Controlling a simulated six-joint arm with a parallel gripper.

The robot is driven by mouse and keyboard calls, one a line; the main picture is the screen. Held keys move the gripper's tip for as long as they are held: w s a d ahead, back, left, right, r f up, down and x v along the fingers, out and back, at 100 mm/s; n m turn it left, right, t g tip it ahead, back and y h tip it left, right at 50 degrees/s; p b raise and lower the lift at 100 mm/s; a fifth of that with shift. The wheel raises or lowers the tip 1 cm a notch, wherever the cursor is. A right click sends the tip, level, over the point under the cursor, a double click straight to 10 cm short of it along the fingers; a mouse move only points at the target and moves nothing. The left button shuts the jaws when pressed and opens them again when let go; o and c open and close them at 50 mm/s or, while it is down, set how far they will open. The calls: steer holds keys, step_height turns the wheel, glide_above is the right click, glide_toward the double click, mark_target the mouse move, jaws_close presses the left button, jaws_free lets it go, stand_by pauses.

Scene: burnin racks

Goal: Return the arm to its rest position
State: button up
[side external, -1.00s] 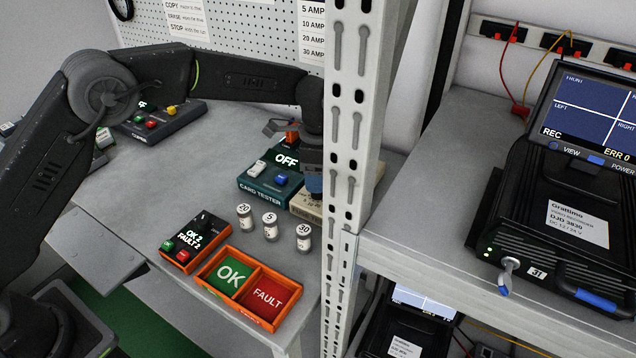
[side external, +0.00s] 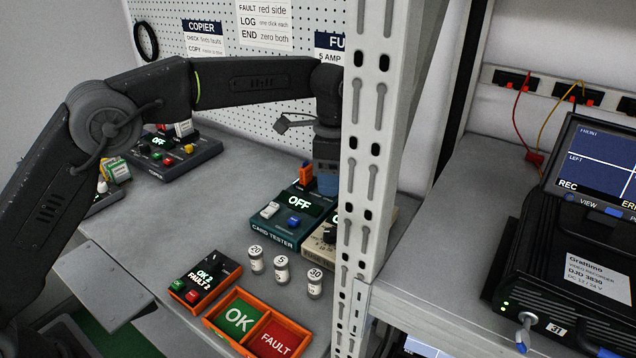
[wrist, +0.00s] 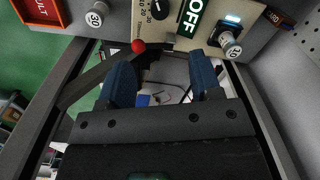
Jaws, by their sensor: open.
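My gripper (side external: 327,178) hangs pointing down beside the rack post, with its blue fingers partly hidden by the post in the side view. In the wrist view my gripper (wrist: 162,80) is open, its two blue fingers apart with nothing between them. It is above the bench, close to the cream tester (side external: 322,236), which is mostly hidden by the post. The cream tester also shows in the wrist view (wrist: 150,30), with a dial and a lit OFF display. A small labelled cylinder (wrist: 230,44) is at its edge beneath a cyan light.
The grey rack post (side external: 367,150) stands in front of my gripper. The card tester (side external: 290,222), vials (side external: 281,270), counter box (side external: 206,280) and orange OK/FAULT tray (side external: 243,345) are on the bench. A copier box (side external: 172,158) sits at back left. A recorder (side external: 575,255) stands on the right shelf.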

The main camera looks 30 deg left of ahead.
steer(key=s+a+r+n+t, duration=0.2)
steer(key=s+a+r+n, duration=0.1)
steer(key=s+a+r, duration=0.4)
steer(key=s+a+r+n+t, duration=0.1)
steer(key=s+a+r+n, duration=0.25)
steer(key=s, duration=0.45)
steer(key=s+a+f+n+t, duration=0.1)
steer(key=s+a+f+n, duration=0.1)
steer(key=s, duration=0.6)
steer(key=s+a+f+n+t, duration=0.1)
steer(key=s+a+f+n, duration=0.1)
steer(key=s+n, duration=0.3)
steer(key=s+f, duration=0.1)
steer(key=s, duration=0.3)
steer(key=shift+s+t, duration=0.25)
steer(key=shift+t, duration=0.05)
steer(key=shift+w, duration=0.1)
steer(key=shift+c, duration=0.4)
